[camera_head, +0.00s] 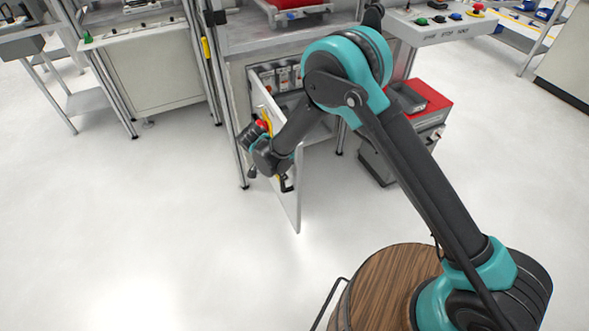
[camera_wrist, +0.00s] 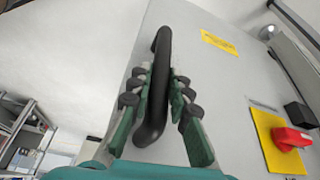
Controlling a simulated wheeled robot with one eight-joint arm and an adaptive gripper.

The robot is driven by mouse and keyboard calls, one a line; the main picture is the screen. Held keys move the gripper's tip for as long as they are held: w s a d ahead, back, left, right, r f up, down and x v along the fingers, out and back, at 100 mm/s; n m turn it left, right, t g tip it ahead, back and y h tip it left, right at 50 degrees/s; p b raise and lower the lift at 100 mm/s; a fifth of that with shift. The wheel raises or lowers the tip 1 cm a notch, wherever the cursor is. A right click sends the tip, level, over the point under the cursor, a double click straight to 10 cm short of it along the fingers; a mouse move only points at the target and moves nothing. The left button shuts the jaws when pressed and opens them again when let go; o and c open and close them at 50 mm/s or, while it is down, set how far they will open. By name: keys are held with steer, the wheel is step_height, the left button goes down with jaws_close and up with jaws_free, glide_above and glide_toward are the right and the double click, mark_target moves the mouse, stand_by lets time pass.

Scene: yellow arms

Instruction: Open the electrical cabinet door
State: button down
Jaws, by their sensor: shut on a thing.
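The electrical cabinet door (camera_head: 298,200) stands swung well out from the cabinet (camera_head: 236,98) in the head view, seen almost edge-on. Switchgear (camera_head: 283,77) shows inside the opening. In the wrist view the grey door face (camera_wrist: 222,75) carries a black handle (camera_wrist: 160,70), a yellow label (camera_wrist: 219,43) and a red switch on a yellow plate (camera_wrist: 291,138). My gripper (camera_wrist: 160,92) is shut on the black handle, with a finger on each side of it. In the head view my gripper (camera_head: 278,178) is at the door, and its fingertips are partly hidden.
A red-topped cart (camera_head: 430,98) stands right of the cabinet, behind my arm. A control panel (camera_head: 438,25) is at the upper right. The white floor (camera_head: 150,220) in front and left of the door is clear.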

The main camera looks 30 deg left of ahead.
steer(key=shift+s+a, duration=0.2)
steer(key=shift+a, duration=0.25)
steer(key=c, duration=1.4)
jaws_free()
steer(key=shift+d, duration=0.1)
steer(key=shift+r, duration=0.1)
steer(key=v, duration=1.1)
steer(key=shift+s+r, duration=0.25)
steer(key=shift+r, duration=0.1)
steer(key=shift+a, duration=0.2)
